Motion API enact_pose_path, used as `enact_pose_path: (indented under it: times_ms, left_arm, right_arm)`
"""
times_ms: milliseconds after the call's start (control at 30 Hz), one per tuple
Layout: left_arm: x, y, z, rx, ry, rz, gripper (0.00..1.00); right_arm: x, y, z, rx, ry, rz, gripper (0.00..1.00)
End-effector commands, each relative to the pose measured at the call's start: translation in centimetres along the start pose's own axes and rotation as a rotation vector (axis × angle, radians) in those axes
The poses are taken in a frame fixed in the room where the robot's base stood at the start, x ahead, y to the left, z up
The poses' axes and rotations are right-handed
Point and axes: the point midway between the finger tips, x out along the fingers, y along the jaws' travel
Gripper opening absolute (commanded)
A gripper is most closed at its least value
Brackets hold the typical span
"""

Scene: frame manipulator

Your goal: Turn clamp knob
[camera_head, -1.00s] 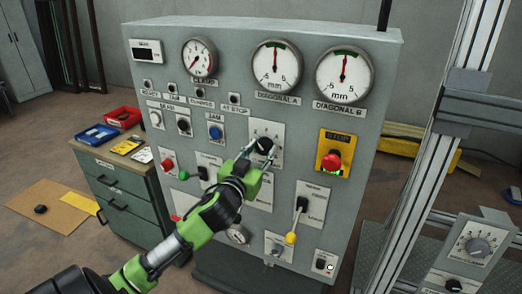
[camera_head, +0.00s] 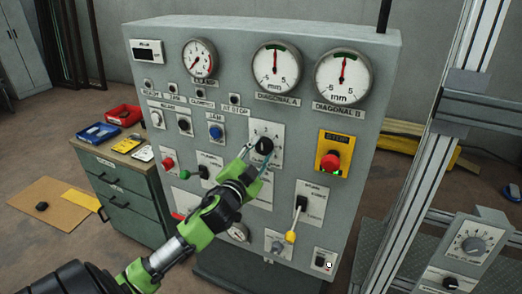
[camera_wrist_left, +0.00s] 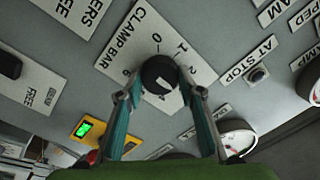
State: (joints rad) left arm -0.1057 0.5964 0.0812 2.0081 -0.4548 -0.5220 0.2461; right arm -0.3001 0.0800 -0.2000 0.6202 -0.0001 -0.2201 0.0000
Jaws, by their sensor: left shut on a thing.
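The clamp knob (camera_head: 264,145) is a round black knob on a white plate on the grey control panel (camera_head: 300,130). In the left wrist view the knob (camera_wrist_left: 160,75) sits on a plate reading "CLAMP BAR" (camera_wrist_left: 130,40) with numbers around it, and a pale mark shows on its face. My left gripper (camera_head: 258,150) is shut on the knob. In the wrist view its two teal-padded fingers (camera_wrist_left: 160,85) reach to either side of the knob. The wrist view is rolled relative to the panel. My right gripper is not in view.
A red emergency button (camera_head: 331,161) on a yellow plate is to the right. A lever with a yellow tip (camera_head: 291,236) is below right. Gauges (camera_head: 276,66) line the panel's top. A drawer cabinet (camera_head: 125,190) stands left, and an upright metal profile (camera_head: 440,130) stands right.

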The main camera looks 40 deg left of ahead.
Motion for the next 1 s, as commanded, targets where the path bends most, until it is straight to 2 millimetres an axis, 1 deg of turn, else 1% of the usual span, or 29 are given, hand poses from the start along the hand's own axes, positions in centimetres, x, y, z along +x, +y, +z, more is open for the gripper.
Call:
enact_pose_path:
  times_ms: [500, 533, 567, 600, 900, 1000]
  left_arm:
    - [0.00, 0.02, -0.04, 0.022, 0.002, 0.000, 0.13]
    - [0.00, 0.02, -0.04, 0.021, 0.002, 0.000, 0.40]
    - [0.00, 0.02, -0.04, 0.021, 0.002, 0.000, 0.47]
    - [0.00, 0.02, -0.03, 0.021, 0.002, 0.000, 0.51]
    - [-0.02, 0.01, -0.02, 0.021, 0.002, 0.000, 0.51]
    - [-0.36, 0.05, 0.02, 0.020, 0.001, 0.000, 0.51]
  right_arm:
    - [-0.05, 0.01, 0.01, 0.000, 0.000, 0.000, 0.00]
    - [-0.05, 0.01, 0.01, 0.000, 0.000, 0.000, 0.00]
    - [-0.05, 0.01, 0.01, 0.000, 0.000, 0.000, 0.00]
    - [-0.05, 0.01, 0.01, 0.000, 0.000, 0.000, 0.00]
    - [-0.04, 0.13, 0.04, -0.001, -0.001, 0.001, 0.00]
    - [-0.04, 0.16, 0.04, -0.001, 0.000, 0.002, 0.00]
